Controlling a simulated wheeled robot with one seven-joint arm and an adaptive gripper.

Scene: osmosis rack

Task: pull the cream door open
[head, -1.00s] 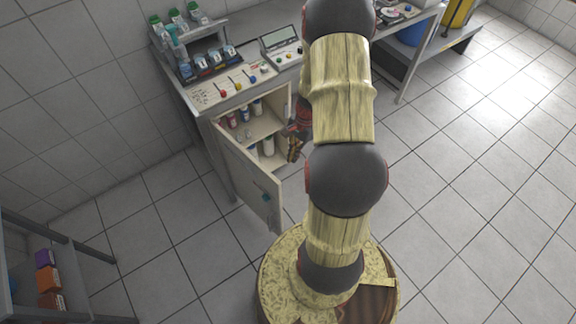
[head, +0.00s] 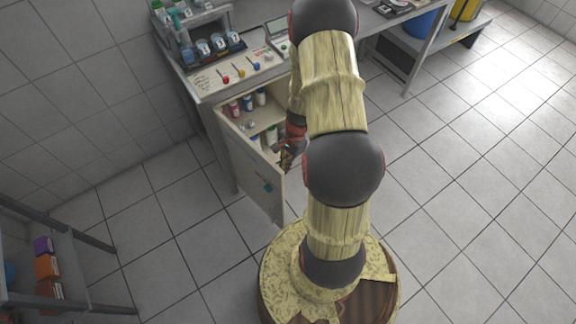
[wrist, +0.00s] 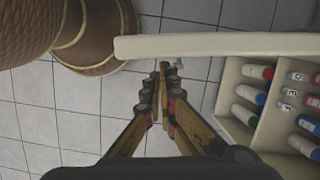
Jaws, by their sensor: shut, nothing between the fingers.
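The cream door (head: 250,170) hangs from the left side of the cabinet under the bench and stands partly open. In the wrist view the door shows from above as a long pale edge (wrist: 215,44). My gripper (head: 287,158) is on the inner side of the door, near its free edge, between door and cabinet. In the wrist view my gripper (wrist: 164,75) is shut and empty, its tips just below the door's edge. I cannot tell whether they touch the door.
The open cabinet (wrist: 262,135) holds several capped bottles on shelves. The bench top (head: 225,78) above it carries bottles and a panel with coloured knobs. A grey shelf (head: 70,270) with boxes stands at lower left. Floor left of the door is clear.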

